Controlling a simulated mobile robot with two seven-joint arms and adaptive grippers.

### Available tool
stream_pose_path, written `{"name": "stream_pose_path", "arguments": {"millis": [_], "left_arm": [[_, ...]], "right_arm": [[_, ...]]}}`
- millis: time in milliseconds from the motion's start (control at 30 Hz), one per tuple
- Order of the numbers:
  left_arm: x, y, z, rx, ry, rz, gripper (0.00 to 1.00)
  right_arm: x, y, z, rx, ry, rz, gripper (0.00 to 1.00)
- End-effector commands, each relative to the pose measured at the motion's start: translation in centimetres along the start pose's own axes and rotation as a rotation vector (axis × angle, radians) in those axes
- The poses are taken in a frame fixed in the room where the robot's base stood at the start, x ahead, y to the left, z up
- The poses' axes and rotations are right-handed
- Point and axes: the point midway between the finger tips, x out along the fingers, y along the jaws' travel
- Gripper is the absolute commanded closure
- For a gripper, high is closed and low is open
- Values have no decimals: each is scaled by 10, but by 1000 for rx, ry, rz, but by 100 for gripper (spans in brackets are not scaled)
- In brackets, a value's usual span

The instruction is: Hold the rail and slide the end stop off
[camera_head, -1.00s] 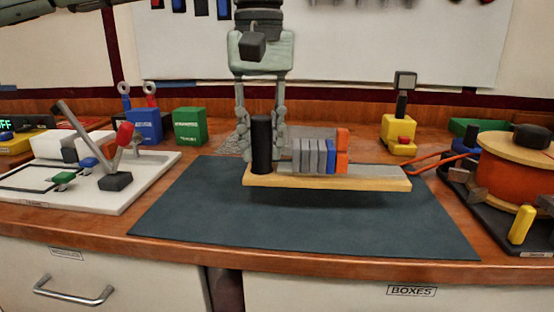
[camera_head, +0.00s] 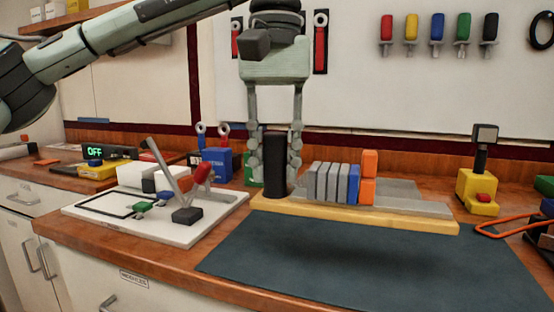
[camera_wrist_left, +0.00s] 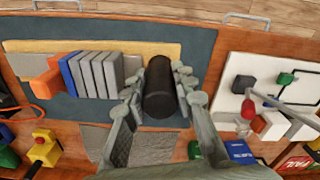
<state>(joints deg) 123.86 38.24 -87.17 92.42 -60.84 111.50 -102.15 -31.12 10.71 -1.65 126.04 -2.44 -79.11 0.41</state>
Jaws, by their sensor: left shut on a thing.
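The rail (camera_head: 405,203) is a grey strip on a long pale-yellow base, with a black upright post (camera_head: 274,165) at its left end. My left gripper (camera_head: 274,170) is shut on the post, fingers on either side; the wrist view shows this grip too (camera_wrist_left: 158,90). The orange end stop (camera_head: 368,178) sits on the rail at the right of a row of several grey modules (camera_head: 325,180) and one blue module (camera_head: 349,183). Bare rail lies to its right. A shadow on the mat, apart from the base, suggests the rail is held above it. My right gripper is not in view.
A dark mat (camera_head: 370,265) lies in front, mostly bare. A white board with a lever (camera_head: 200,232) is close on the left. A blue box (camera_head: 217,162) and a partly hidden green box stand behind. A yellow block with a post (camera_head: 477,192) stands right.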

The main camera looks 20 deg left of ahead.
Motion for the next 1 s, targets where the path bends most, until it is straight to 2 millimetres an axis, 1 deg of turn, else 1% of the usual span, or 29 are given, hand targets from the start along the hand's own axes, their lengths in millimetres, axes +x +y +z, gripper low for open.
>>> {"name": "stream_pose_path", "arguments": {"millis": [533, 1000], "left_arm": [[13, 15, -5, 1, 1, 2, 100], [25, 28, -10, 0, 1, 2, 100]], "right_arm": [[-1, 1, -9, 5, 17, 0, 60], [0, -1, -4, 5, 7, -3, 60]]}}
